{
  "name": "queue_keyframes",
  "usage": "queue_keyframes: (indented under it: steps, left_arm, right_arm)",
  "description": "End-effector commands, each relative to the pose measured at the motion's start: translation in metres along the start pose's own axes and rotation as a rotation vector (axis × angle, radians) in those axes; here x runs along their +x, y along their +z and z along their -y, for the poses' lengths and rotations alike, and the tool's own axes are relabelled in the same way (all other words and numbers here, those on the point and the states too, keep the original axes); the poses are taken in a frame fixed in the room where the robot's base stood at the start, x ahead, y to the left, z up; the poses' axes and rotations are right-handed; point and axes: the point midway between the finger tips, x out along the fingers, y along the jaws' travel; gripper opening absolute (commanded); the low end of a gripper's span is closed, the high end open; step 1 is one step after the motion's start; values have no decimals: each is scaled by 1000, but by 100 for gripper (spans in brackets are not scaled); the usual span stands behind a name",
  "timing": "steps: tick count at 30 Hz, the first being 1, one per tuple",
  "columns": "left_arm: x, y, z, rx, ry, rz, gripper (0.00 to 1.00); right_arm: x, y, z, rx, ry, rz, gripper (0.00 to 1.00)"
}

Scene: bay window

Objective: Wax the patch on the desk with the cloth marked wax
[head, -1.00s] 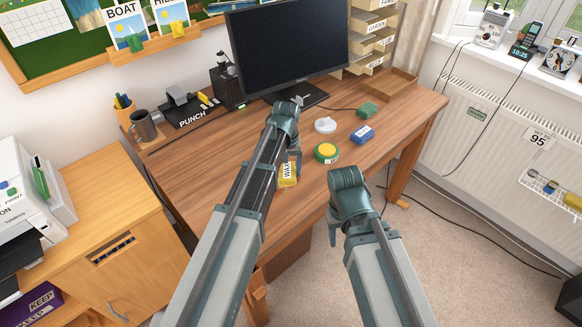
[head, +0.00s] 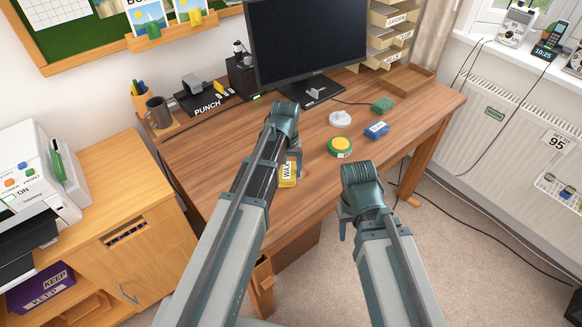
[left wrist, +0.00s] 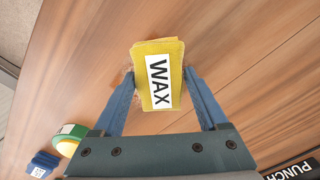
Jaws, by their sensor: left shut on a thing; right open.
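The yellow cloth marked WAX (left wrist: 165,78) is pinched between the two blue fingers of my left gripper (left wrist: 158,82). It lies flat on or just above the wooden desk (head: 240,140); I cannot tell whether it touches. In the head view the cloth (head: 288,174) is near the desk's front edge, partly behind my left arm. Faint lighter, scuffed marks show on the wood beside the cloth in the left wrist view; most of any patch there is hidden under it. My right gripper (head: 344,226) is empty, off the front edge of the desk, mostly hidden by its own arm.
The monitor (head: 308,45) and black punch (head: 207,105) are at the back. Desk left of the cloth is clear.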

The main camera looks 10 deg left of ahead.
Motion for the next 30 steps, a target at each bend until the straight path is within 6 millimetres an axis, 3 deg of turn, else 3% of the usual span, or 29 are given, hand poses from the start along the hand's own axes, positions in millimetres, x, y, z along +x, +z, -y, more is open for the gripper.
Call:
queue_keyframes:
  steps: [19, 30]
  left_arm:
    - [-2, 25, 28, -1, -3, 3, 0]
    - [-4, 25, 28, 0, -2, 2, 0]
  right_arm:
    - [-2, 0, 0, 0, 0, 0, 50]
    - [-3, 0, 0, 0, 0, 0, 50]
